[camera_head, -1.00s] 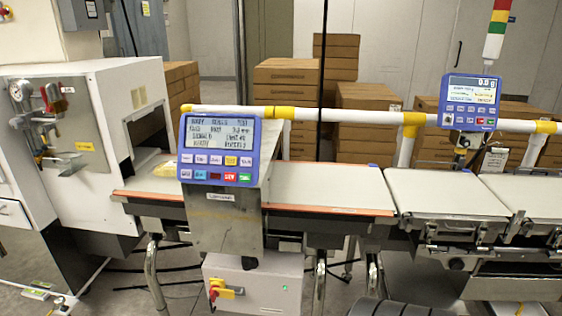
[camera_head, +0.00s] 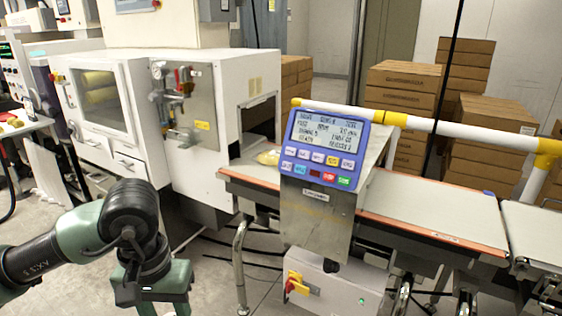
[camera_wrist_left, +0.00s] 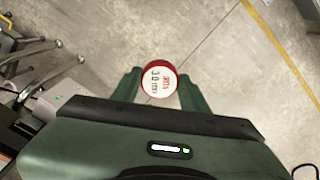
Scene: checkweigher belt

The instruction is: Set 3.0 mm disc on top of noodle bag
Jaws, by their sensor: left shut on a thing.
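My left gripper (camera_wrist_left: 158,84) is shut on the 3.0 mm disc (camera_wrist_left: 159,80), a round white disc with a red rim and printed text, held between its two green fingers above the floor. In the head view my left arm is at the lower left, and its fingers and the disc are not visible. The noodle bag (camera_head: 268,157) is a small yellowish packet on the belt (camera_head: 250,172), by the opening of the white machine and partly behind the blue-framed display. The left gripper is well apart from the bag. My right gripper is not in view.
The display panel (camera_head: 324,147) stands in front of the belt, just right of the bag. The white machine (camera_head: 195,130) stands left of the belt. A white and yellow rail (camera_head: 410,123) runs behind it. Stacked cartons (camera_head: 400,95) stand at the back.

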